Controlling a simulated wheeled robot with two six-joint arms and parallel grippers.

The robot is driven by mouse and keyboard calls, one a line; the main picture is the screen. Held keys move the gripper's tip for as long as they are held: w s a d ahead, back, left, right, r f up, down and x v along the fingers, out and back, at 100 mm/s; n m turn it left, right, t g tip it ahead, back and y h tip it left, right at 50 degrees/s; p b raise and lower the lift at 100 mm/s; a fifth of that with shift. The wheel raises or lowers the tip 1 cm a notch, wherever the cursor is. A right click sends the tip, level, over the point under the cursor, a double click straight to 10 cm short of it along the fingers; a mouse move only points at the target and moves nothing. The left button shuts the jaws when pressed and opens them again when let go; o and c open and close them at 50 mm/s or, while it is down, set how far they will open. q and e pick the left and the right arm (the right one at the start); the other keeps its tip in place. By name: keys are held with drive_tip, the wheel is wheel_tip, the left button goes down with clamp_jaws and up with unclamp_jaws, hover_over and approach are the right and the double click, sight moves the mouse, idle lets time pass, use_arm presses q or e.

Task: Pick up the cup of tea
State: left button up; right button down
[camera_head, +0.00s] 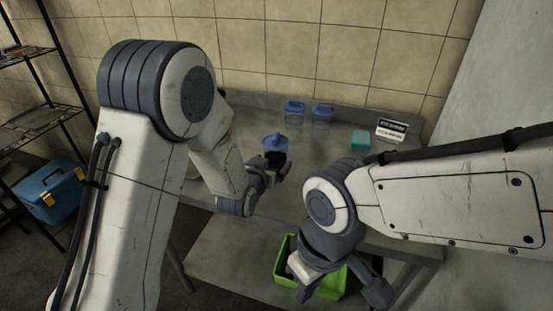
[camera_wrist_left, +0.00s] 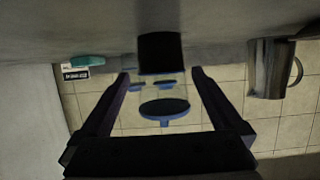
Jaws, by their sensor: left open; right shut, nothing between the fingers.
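A clear lidded cup with dark contents and a blue knobbed lid (camera_head: 275,142) stands on the grey table. It looks like the cup of tea. My left gripper (camera_head: 273,176) is open in front of it. In the left wrist view, which is upside down, the cup's dark contents (camera_wrist_left: 160,52) show between the open fingers (camera_wrist_left: 160,76). The cup appears untouched; I cannot tell how deep it is between the fingertips. My right gripper (camera_head: 377,290) is low near the green bin, shut and empty.
Two blue-lidded clear jars (camera_head: 294,107) (camera_head: 323,111), a teal box (camera_head: 361,141) and a black-and-white sign (camera_head: 391,130) stand at the back. A metal mug (camera_wrist_left: 263,68) shows in the left wrist view. A green bin (camera_head: 285,270) sits below; a blue toolbox (camera_head: 52,193) is left.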

use_arm(q)
drive_tip(key=x, duration=0.4)
drive_tip(key=shift+w+p, duration=0.2)
drive_tip(key=shift+p, duration=0.1)
drive_tip(key=c, duration=1.2)
drive_tip(key=shift+c, duration=0.7)
drive_tip(key=shift+r, duration=0.2)
